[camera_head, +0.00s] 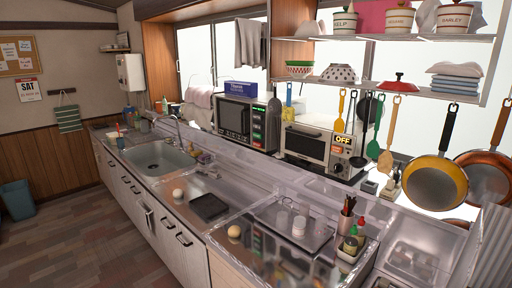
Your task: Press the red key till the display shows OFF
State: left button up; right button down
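The silver dish dryer (308,148) stands on the counter ledge right of the microwave, with its front facing me. Its display (342,139) reads OFF in yellow on black. A small red key (336,150) with unreadable marking sits just below the display on the dryer's front panel. Neither of my grippers is in this view, so nothing of mine is seen touching the key.
A dark microwave (250,124) stands left of the dryer. Ladles and pans (436,183) hang at the right, close to the dryer. A dish tray (276,216) with white cups and a utensil holder (347,221) occupy the near counter. The floor (75,240) at left is free.

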aim_at(258, 144)
jog(key=i+j, duration=0.3)
jog(key=i+j+z, duration=0.1)
jog(key=i+j, duration=0.2)
jog(key=j, duration=0.15)
jog(key=i+j, duration=0.25)
jog(key=j, duration=0.15)
jog(key=i+j+z, duration=0.1)
jog(key=i+j, duration=0.2)
jog(key=i+j+z, duration=0.1)
jog(key=i+j, duration=0.15)
jog(key=j, duration=0.25)
jog(key=i+j, duration=0.25)
jog(key=j, duration=0.2)
jog(key=i+j+z, duration=0.1)
jog(key=i+j, duration=0.15)
jog(key=j, duration=0.2)
jog(key=i+j, duration=0.25)
jog(key=j, duration=0.2)
